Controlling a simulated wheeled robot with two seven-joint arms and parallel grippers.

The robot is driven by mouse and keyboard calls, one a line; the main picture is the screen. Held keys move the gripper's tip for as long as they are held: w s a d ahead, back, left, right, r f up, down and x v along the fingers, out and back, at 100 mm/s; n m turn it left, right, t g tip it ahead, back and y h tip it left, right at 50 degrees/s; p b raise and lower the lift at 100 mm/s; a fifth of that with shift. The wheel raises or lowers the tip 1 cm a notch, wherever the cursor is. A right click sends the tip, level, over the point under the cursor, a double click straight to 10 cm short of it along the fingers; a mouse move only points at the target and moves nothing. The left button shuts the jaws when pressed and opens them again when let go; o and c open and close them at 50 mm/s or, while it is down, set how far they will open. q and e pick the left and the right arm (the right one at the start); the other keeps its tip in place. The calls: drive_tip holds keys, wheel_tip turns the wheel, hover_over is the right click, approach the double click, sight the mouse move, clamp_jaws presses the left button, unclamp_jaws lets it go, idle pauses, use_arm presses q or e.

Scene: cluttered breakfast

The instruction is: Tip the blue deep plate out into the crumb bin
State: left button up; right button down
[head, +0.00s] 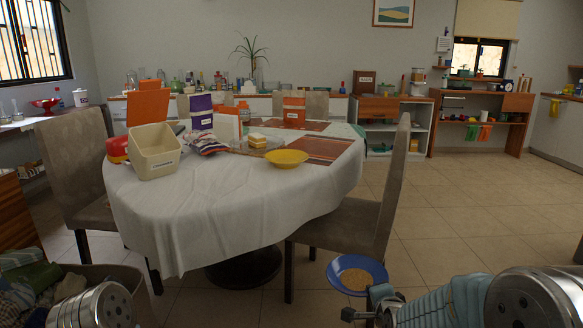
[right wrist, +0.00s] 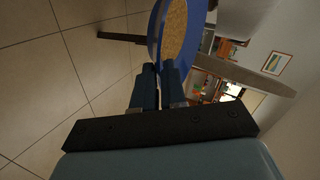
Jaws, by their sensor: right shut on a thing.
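The blue deep plate (head: 376,264) is held over the floor at the lower right of the head view, roughly level, with a layer of tan crumbs (head: 357,277) in it. My right gripper (head: 366,294) is shut on its near rim. In the right wrist view the plate (right wrist: 153,38) stands just beyond the fingertips of my right gripper (right wrist: 158,70). The crumb bin (head: 155,152) is a cream, open-topped box with a label, standing at the left of the table. My left arm shows at the bottom left, but its fingers are out of view.
A white-clothed round table (head: 225,205) bears a yellow dish (head: 286,158), a butter dish (head: 262,141), a crumpled cloth bag (head: 203,143) and upright boxes. A grey chair (head: 385,200) stands between the plate and the table. The table's front is clear.

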drive_tip(key=s+f, duration=0.6)
drive_tip(key=f, duration=0.5)
drive_tip(key=shift+f, duration=0.15)
drive_tip(key=shift+w+a, duration=0.1)
